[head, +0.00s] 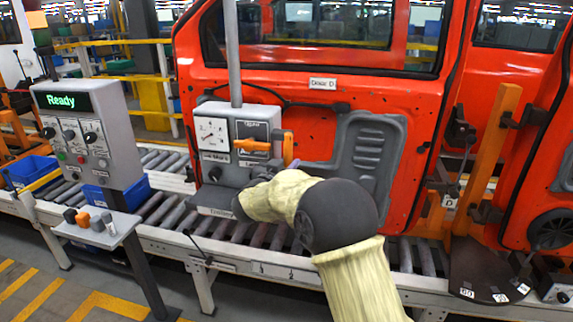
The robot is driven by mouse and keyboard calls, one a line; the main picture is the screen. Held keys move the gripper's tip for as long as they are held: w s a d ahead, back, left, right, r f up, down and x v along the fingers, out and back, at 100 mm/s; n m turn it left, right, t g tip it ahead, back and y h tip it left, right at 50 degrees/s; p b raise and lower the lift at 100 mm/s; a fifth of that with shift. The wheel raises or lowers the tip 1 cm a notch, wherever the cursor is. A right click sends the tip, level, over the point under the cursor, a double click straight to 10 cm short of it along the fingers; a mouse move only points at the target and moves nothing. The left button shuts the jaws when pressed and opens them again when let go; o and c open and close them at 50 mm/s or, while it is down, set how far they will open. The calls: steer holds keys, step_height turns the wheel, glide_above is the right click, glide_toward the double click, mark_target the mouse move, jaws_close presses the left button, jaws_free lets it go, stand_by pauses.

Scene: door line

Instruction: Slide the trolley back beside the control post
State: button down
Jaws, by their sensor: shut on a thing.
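The trolley (212,168) is a grey box with a round gauge, a tall grey pole and a base plate lettered "Trolley". It stands on the roller line in front of the orange door marked "Door D". The control post (88,150) is to its left, with a gap between them, and its screen reads "Ready". My gripper (272,168) is at the right side of the trolley, shut on its handle (288,148); my sleeved wrist hides most of the jaws and the grip itself. An orange lever lies across the box's front, just above.
An upright orange stand (480,165) on a dark round base is at the right. The rollers (165,205) between post and trolley look clear.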

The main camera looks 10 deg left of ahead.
steer(key=shift+d+r, duration=0.1)
steer(key=shift+r, duration=0.05)
steer(key=c, duration=1.3)
jaws_free()
steer(key=shift+w, duration=0.15)
steer(key=shift+s+a+f+b, duration=0.2)
steer(key=shift+s+a+b, duration=0.15)
steer(key=shift+s, duration=0.3)
steer(key=b+v, duration=0.4)
steer(key=v, duration=1.2)
steer(key=shift+r+b, duration=0.1)
steer(key=shift+b, duration=0.3)
